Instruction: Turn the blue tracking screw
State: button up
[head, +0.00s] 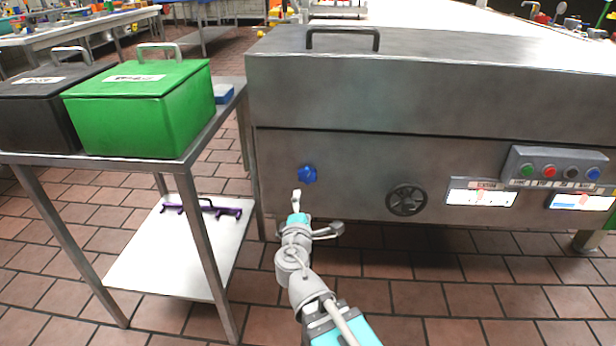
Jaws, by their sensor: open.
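The blue tracking screw (308,174) is a small blue knob on the front face of the steel machine (400,100), left of the dark handwheel. My gripper (317,212) is open and empty in front of the machine. It is below the screw in the picture and appears apart from it. One pale finger points up toward the screw and a grey part spreads to the right. The screw is in plain view and nothing covers it.
A dark handwheel (407,200), gauge labels (481,197) and a button box (556,171) sit to the right on the machine. A steel table (222,117) at left bears a green box (140,108) and a black box (45,108). Tiled floor lies below.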

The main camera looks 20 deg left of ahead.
aim_at(308, 178)
jog(key=n, duration=0.6)
jog(key=shift+s+d, duration=0.1)
jog(key=shift+s, duration=0.15)
jog(key=shift+w, duration=0.1)
jog(key=x, duration=1.3)
jog(key=shift+w, duration=0.25)
jog(key=c, duration=1)
jog(key=shift+o, duration=0.2)
jog(key=shift+d+m, duration=0.1)
jog(key=shift+m, duration=0.3)
jog(key=m, duration=1.1)
jog(key=shift+f, duration=0.15)
